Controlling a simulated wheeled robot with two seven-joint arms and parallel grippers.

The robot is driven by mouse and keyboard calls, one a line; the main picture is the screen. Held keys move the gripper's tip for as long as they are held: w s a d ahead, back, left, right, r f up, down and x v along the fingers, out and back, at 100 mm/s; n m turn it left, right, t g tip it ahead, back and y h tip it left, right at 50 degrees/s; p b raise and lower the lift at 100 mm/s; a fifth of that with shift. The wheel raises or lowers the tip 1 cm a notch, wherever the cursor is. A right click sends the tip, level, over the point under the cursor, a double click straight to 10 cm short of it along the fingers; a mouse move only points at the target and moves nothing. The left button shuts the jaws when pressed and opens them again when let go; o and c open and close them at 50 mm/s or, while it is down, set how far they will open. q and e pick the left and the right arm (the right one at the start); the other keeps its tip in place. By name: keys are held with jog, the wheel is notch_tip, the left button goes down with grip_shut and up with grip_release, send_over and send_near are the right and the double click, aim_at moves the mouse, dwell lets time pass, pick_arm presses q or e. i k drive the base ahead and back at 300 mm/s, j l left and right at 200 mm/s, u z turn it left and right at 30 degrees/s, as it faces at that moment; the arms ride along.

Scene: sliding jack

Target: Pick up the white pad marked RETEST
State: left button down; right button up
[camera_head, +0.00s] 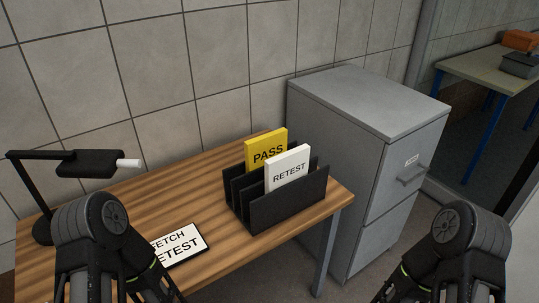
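The white pad marked RETEST (288,170) stands upright in a slot of the black rack (290,206) on the wooden table. Its lower part is hidden by the rack's front wall. A yellow pad marked PASS (266,147) stands behind it in the same rack. My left arm comes in at the lower left, in front of the table, and my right arm at the lower right, beyond the table's right edge. Both are apart from the rack. The fingertips of both grippers are not visible.
A white card reading FETCH RETEST (182,245) lies on the table (110,204), partly hidden by my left arm. A black desk lamp (88,164) stands at the left. A grey filing cabinet (355,150) stands right of the table. A tiled wall is behind.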

aim_at(281, 170)
jog(key=i+l+u, duration=0.1)
jog(key=l, duration=0.25)
jog(key=i+l, duration=0.3)
jog(key=i+l+u, duration=0.15)
jog(key=l, duration=0.25)
jog(key=i+l, duration=0.2)
jog(key=l, duration=0.15)
jog(key=i+l+u, duration=0.15)
jog(key=l, duration=0.25)
jog(key=i+l+u, duration=0.1)
jog(key=l, duration=0.5)
jog(key=i+l, duration=0.15)
jog(key=i+l+u, duration=0.05)
